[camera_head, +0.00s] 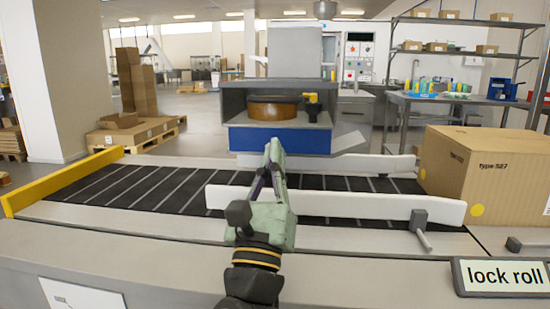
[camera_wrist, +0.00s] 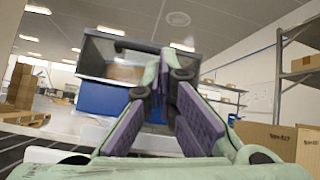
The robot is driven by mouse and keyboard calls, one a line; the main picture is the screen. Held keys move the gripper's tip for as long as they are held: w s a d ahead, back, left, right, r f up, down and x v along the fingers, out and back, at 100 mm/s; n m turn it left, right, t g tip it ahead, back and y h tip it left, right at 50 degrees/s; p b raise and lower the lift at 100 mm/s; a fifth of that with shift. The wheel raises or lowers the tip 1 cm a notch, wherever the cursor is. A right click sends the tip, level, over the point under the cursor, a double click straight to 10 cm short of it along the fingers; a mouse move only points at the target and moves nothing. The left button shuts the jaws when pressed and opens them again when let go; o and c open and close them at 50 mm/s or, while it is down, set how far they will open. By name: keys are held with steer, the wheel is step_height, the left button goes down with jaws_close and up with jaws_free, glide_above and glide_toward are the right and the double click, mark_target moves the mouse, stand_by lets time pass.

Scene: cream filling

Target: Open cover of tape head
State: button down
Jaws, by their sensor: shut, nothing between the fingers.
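The tape head (camera_head: 232,103) is a grey box with a blue lower front, standing behind the conveyor at the picture's middle. A brown tape roll (camera_head: 271,109) and a yellow-and-black part (camera_head: 312,107) show inside it; I cannot tell whether a clear cover lies over its front. In the wrist view the tape head (camera_wrist: 103,98) fills the upper middle, with a dark bar (camera_wrist: 128,45) along its top edge. My gripper (camera_head: 272,152) is shut and empty, pointing up in front of the tape head, apart from it as far as I can see. Its fingers (camera_wrist: 165,68) hide part of the tape head.
A dark conveyor (camera_head: 150,188) with white rails (camera_head: 340,204) runs across in front. A carton (camera_head: 490,180) sits at its right end. A "lock roll" sign (camera_head: 503,277) is at front right. A yellow bar (camera_head: 65,182) edges the left. Shelves (camera_head: 460,50) stand back right.

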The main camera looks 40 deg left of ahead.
steer(key=m+g, duration=0.2)
glide_toward(273, 122)
steer(key=shift+w+a+r+p, duration=0.15)
steer(key=shift+w+r+p, duration=0.65)
steer(key=shift+p, duration=1.45)
steer(key=shift+w+a+r+p, duration=0.2)
steer(key=shift+r+p, duration=1.1)
steer(key=shift+p, duration=0.9)
steer(key=shift+w+a+r+p, duration=0.1)
steer(key=shift+w+r+p, duration=0.65)
steer(key=shift+p, duration=1.5)
steer(key=shift+s+r, duration=0.2)
steer(key=shift+s, duration=0.05)
steer(key=shift+r, duration=0.1)
